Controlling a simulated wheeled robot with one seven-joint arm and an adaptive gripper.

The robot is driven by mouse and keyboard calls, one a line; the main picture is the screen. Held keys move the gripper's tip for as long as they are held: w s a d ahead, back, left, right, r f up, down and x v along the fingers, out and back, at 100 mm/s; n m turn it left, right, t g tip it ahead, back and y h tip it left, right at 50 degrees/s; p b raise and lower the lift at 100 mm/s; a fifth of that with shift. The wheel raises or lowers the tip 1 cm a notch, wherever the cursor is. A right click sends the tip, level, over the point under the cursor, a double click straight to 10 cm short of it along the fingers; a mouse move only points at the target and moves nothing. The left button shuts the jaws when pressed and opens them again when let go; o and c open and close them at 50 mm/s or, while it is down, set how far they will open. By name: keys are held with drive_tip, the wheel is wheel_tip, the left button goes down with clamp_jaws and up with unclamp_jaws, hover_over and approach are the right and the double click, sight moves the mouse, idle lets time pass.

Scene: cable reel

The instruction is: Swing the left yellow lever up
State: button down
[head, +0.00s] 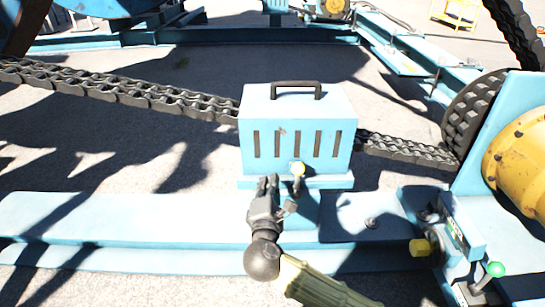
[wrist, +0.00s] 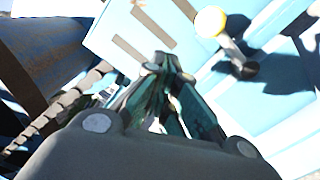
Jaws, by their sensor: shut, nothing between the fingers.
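The left yellow lever (head: 298,169) is on the front of the light blue slotted box, low and near its right half. It has a yellow knob and a short stem. It also shows in the wrist view (wrist: 211,22), with its stem running to a dark base at the lower right. My gripper (head: 268,180) is just left of the lever in the head view, fingers pointing up. In the wrist view my gripper (wrist: 163,62) has its fingertips together, empty, pointing at the box face, with the knob to the upper right. I see no contact with the lever.
The blue box (head: 296,130) has a dark handle on top and stands on a long blue beam (head: 120,235). A heavy chain (head: 130,92) runs behind it. At the right are another yellow knob (head: 421,247), a green-knobbed lever (head: 495,270) and a yellow drum (head: 520,160).

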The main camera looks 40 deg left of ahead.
drive_tip(key=shift+p+v, duration=0.65)
drive_tip(key=shift+v, duration=2.05)
drive_tip(key=shift+r, duration=0.1)
